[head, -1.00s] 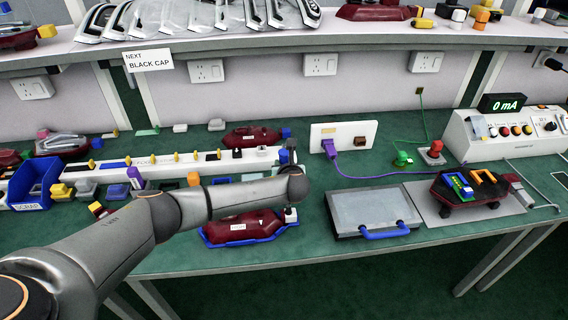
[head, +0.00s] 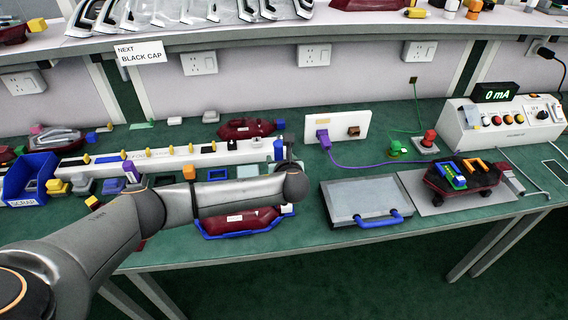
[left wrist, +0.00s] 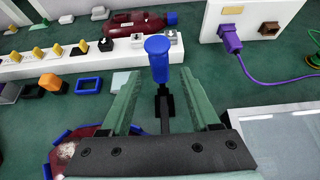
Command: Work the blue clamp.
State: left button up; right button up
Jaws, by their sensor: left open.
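The blue clamp handle (left wrist: 158,58) stands on a dark stem between the two green fingers of my left gripper (left wrist: 160,75) in the left wrist view. The fingers are open, with a gap on both sides of the handle. In the head view a bit of the blue handle (head: 279,149) shows just beyond the end of my left arm, which hides most of the clamp and gripper. A dark red lamp (head: 240,221) lies in a blue-rimmed holder (head: 215,235) in front of the arm. My right gripper is not in view.
A long white rail (head: 160,158) with yellow pegs runs behind the arm. A blue scrap bin (head: 30,180) is at the left. A grey plate with a blue handle (head: 355,203), a white socket panel (head: 340,130) and a meter box (head: 510,130) are to the right.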

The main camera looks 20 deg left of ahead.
pick_arm(q)
jog(key=v, duration=0.7)
jog(key=shift+s+d, duration=0.2)
jog(key=shift+s, duration=0.1)
jog(key=shift+r, duration=0.1)
